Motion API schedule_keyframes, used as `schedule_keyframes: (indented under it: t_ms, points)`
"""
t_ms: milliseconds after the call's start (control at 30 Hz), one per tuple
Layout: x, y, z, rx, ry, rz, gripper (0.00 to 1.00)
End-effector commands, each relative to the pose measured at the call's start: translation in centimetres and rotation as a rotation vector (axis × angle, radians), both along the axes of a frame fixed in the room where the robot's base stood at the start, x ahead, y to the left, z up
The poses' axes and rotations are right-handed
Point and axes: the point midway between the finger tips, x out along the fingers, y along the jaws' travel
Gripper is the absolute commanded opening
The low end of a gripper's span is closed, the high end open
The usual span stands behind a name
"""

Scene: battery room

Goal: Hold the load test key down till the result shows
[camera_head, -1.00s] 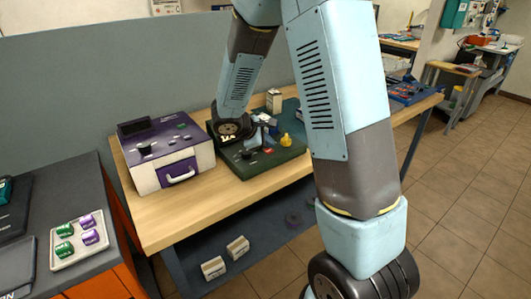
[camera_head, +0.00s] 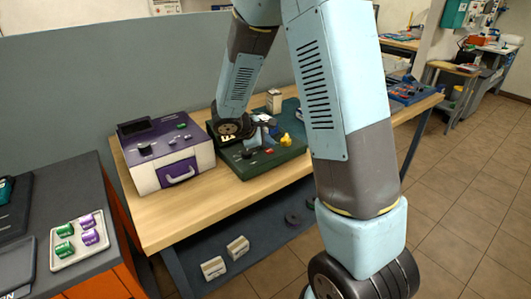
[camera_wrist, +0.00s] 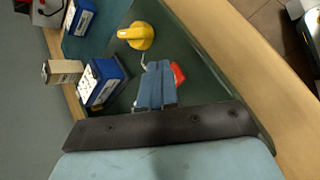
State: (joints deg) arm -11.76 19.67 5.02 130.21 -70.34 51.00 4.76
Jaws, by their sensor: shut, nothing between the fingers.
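The dark green tester panel (camera_head: 245,172) lies on the wooden bench, with a yellow knob (camera_head: 285,140) and a small red key (camera_head: 268,151) on it. In the wrist view, the yellow knob (camera_wrist: 137,36) is beyond my fingertips and the red key (camera_wrist: 178,74) is just right of them. My gripper (camera_wrist: 158,66) is shut and empty, pointing at the panel. Whether its tips touch anything is hidden, and no label marks the load test key. No readable result shows in either view.
Blue batteries (camera_wrist: 102,80) and a cream box (camera_wrist: 62,72) stand left of my fingers in the wrist view. A white and purple case (camera_head: 170,155) stands left of the panel. A tray of cells (camera_head: 78,240) is on the grey bench at left.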

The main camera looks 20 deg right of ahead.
Motion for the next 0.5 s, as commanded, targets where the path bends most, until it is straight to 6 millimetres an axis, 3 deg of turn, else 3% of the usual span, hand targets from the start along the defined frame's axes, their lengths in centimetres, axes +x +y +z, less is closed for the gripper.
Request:
schedule_keyframes:
  t_ms: [500]
  points:
    - [0.26, -0.03, -0.56, 0.001, 0.0, -0.001, 0.0]
